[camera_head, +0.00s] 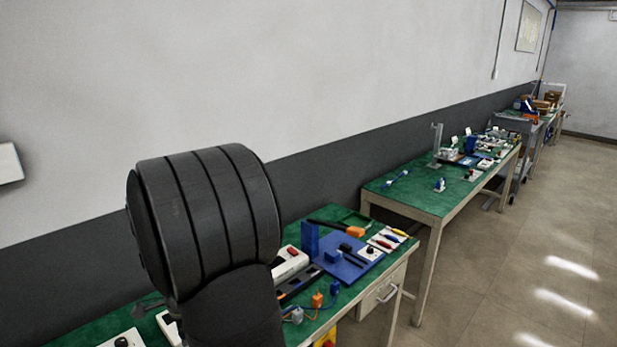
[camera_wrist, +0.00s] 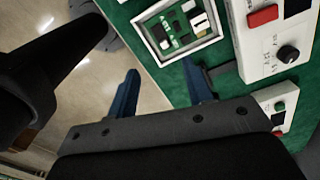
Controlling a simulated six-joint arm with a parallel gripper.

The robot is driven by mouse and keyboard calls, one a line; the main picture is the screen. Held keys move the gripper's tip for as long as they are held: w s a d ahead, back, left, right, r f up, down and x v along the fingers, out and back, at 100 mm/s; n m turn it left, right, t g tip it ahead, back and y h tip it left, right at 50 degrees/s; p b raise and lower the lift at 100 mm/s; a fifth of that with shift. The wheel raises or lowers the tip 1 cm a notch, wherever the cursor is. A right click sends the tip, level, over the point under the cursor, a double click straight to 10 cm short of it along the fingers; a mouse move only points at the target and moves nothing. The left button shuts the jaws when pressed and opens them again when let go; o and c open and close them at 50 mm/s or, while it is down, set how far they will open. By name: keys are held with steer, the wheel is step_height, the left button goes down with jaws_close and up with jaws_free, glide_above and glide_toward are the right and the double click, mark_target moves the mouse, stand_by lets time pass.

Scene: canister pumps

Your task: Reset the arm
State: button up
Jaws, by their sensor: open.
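My gripper (camera_wrist: 164,92) shows in the wrist view with its two dark blue fingers spread apart and nothing between them. It is above the edge of a green-topped workbench (camera_wrist: 152,75), with the tiled floor on its left side. In the head view a black, ribbed link of my arm stands large at the lower left and hides part of the near bench. My gripper does not show in the head view.
White control boxes (camera_wrist: 268,52) and a white-framed tray of small parts (camera_wrist: 178,32) lie close by in the wrist view. In the head view, a blue mat (camera_head: 345,265) lies on the near bench. Another green bench (camera_head: 425,192) stands beyond, along the wall. Open floor (camera_head: 500,270) is at right.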

steer(key=s+a+n, duration=0.4)
steer(key=s+n, duration=0.1)
steer(key=n, duration=0.6)
steer(key=shift+s+a+r+n, duration=0.2)
steer(key=shift+s+a+n, duration=0.1)
steer(key=shift+n, duration=0.1)
steer(key=w+d+m, duration=0.4)
steer(key=w+m, duration=0.1)
steer(key=m, duration=0.7)
steer(key=shift+w+d+f, duration=0.2)
steer(key=shift+w+d, duration=0.15)
stand_by(0.4)
